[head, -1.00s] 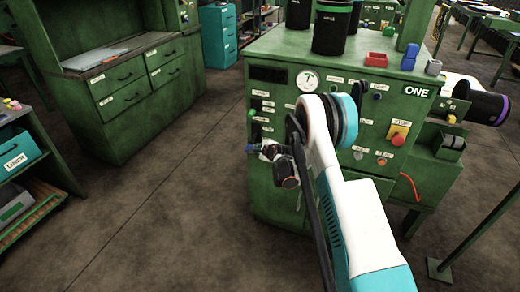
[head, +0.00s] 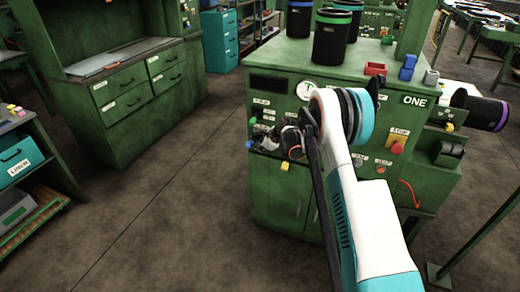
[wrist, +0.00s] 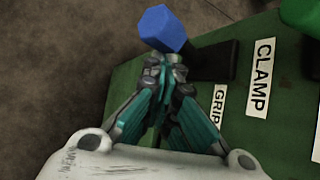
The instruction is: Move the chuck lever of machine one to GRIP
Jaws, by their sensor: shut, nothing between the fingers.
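Machine one (head: 340,85) is a green cabinet with a white ONE label (head: 414,100). In the wrist view a blue knob (wrist: 162,28) sits at the end of a dark bar (wrist: 213,61), beside the GRIP (wrist: 218,103) and CLAMP (wrist: 262,78) labels. The blue knob also shows at the machine's left edge in the head view (head: 251,146). My gripper (wrist: 166,62) is shut and empty, its fingertips right at the knob's lower side. I cannot tell whether they touch it. In the head view my gripper (head: 266,140) is small and partly hidden by my arm.
A green knob (head: 252,120) is above the blue one and a yellow knob (head: 285,166) below. A red stop button (head: 396,148) is on the panel's right. Black canisters (head: 332,38) stand on top. Floor to the left is clear.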

